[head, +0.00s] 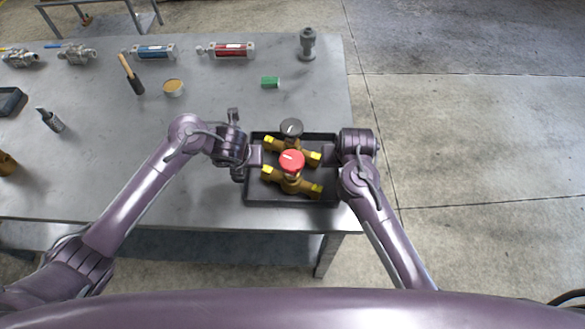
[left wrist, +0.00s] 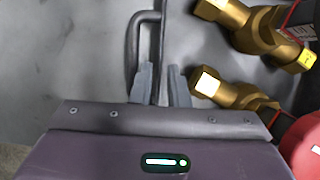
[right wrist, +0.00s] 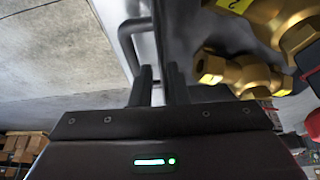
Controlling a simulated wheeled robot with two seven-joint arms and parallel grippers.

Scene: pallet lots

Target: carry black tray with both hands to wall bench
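The black tray (head: 293,203) is a shallow rectangular box near the table's front right corner. It holds two brass valves with yellow ends, one with a red knob (head: 291,161), one with a black knob (head: 291,128). My left gripper (left wrist: 160,75) is at the tray's left side, its fingers close together on either side of the side wall, beside a dark loop handle (left wrist: 133,45). My right gripper (right wrist: 159,78) is placed likewise at the right side, beside the other handle (right wrist: 123,45). Both look shut on the tray; the contact is partly hidden. I cannot tell whether the tray touches the table.
Open concrete floor (head: 480,150) lies to the right.

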